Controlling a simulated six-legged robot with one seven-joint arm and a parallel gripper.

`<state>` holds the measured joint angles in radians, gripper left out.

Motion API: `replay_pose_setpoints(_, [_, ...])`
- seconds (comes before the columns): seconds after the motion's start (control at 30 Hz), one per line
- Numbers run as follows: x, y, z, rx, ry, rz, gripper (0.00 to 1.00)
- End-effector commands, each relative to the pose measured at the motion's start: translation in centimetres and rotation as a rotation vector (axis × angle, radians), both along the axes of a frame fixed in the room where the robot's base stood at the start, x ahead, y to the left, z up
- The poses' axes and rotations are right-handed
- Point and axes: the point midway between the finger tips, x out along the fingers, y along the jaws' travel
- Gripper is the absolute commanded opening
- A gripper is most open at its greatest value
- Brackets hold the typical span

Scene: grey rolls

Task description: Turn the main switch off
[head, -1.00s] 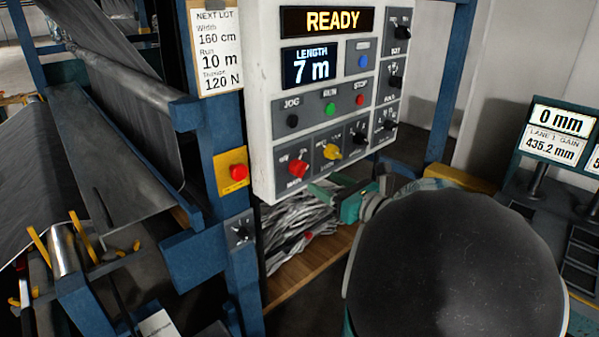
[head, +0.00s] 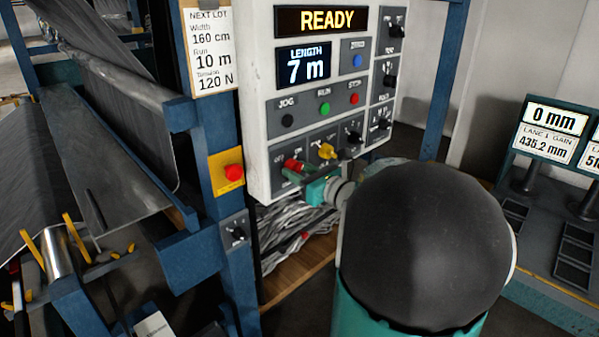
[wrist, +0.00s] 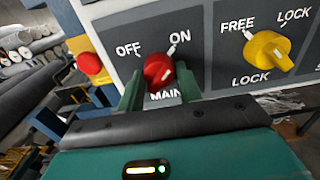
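The red main switch (wrist: 158,69) is a round knob on a grey plate marked OFF, ON and MAIN in the wrist view. Its white marking leans up and right, toward ON. My gripper (wrist: 159,76) has its two green fingers apart, one on each side of the knob, with the knob between the tips. I cannot tell whether either finger touches it. In the head view my gripper (head: 299,174) is at the panel's lower left corner, partly covering the red switch (head: 292,165).
A yellow FREE/LOCK knob (wrist: 268,51) sits just right of the main switch. A red button on a yellow plate (head: 233,172) is on the blue post to the left. The control panel (head: 258,90) displays READY and 7 m. Gauge displays (head: 549,135) stand at right.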

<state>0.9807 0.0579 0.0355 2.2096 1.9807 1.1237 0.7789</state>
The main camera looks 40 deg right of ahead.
Motion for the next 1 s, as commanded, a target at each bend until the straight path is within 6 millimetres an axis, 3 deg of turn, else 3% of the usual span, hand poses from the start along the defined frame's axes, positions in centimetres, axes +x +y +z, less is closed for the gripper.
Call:
replay_pose_setpoints(0.47, [-0.01,0.01,0.0,-0.076,-0.002,0.001,0.12])
replay_pose_setpoints(1.0, [-0.01,-0.05,0.02,-0.517,-0.016,0.001,0.12])
